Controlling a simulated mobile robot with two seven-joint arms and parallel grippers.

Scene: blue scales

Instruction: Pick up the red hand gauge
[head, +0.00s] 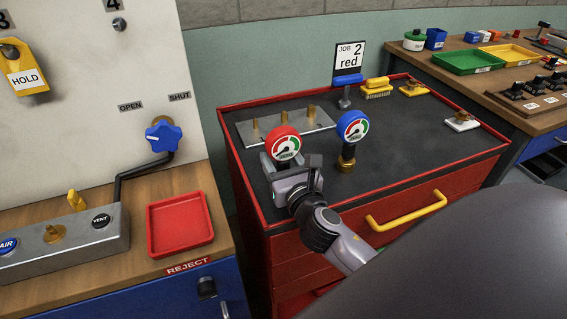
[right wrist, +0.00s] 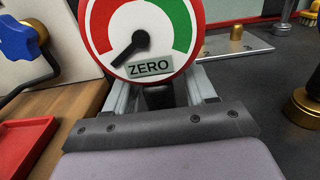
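The red hand gauge (head: 283,143) has a round red-rimmed dial with a green and white face. It stands upright at the near left of the dark cabinet top. In the right wrist view its dial (right wrist: 150,25) fills the top centre, marked ZERO. My right gripper (head: 285,167) has its fingers (right wrist: 163,95) on both sides of the dark neck under the dial, and they look closed against it. The gauge's lower end is hidden behind my gripper, so I cannot tell whether it touches the cabinet top. My left gripper is in neither view.
A blue gauge (head: 352,127) on a brass base stands close to the right. A metal plate with brass pegs (head: 270,125) lies behind. A blue-handled tool (head: 347,90) and brushes (head: 377,88) are at the back. A red reject tray (head: 180,223) sits on the left bench.

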